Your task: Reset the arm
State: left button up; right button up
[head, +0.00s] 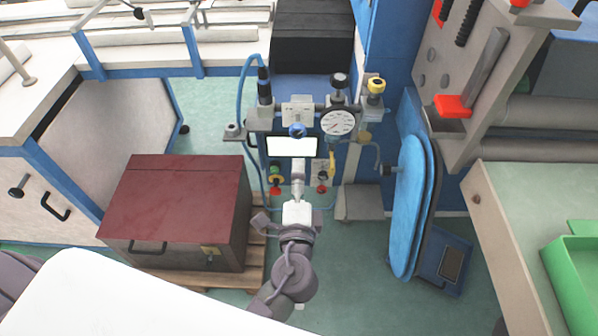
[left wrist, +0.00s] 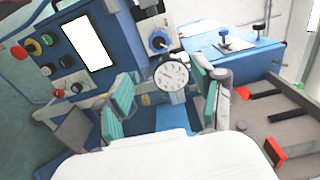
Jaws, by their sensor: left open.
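My left arm comes up from the bottom of the head view, and its left gripper (head: 298,176) is in front of the blue machine's control panel. In the left wrist view, the left gripper (left wrist: 163,98) has its two teal-padded fingers spread apart with nothing held between them. The control panel (left wrist: 70,50) has a bright screen and several coloured buttons and knobs. A round white gauge (head: 337,122) is at its upper right; it also shows beyond the fingers in the left wrist view (left wrist: 171,76). My right gripper is not in view.
A dark red box (head: 175,200) sits on a wooden pallet at the left. A blue padded board (head: 412,205) stands right of the panel. A grey machine with red handles (head: 453,106) and a green bin (head: 575,275) are farther right. Green floor shows between them.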

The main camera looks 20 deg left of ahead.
pick_arm(q)
jog(key=shift+f, duration=0.1)
jog(key=s+f+n+g+h+p, duration=0.1)
jog(key=s+f+g, duration=0.2)
jog(key=f, duration=0.8)
jog(key=s+a+f+n+g+h, duration=0.1)
jog(key=s+f+g+h, duration=0.2)
jog(key=f, duration=0.8)
jog(key=s+f+n+g+p, duration=0.1)
jog(key=s+f+g, duration=0.25)
jog(key=f, duration=0.75)
jog(key=s+a+f+n+g, duration=0.2)
jog(key=s+f, duration=0.3)
jog(key=s, duration=0.4)
jog(key=s+a+f+n+g+p, duration=0.1)
jog(key=s+a+f+n, duration=0.3)
jog(key=s, duration=0.6)
jog(key=s+a+f+n+g+h, duration=0.1)
jog(key=s+a+f+n+g, duration=0.2)
jog(key=s+f, duration=0.4)
jog(key=shift+s+a+f+n+g+p, duration=0.25)
jog(key=shift+s+a+n+g+p, duration=0.15)
jog(key=shift+s, duration=0.85)
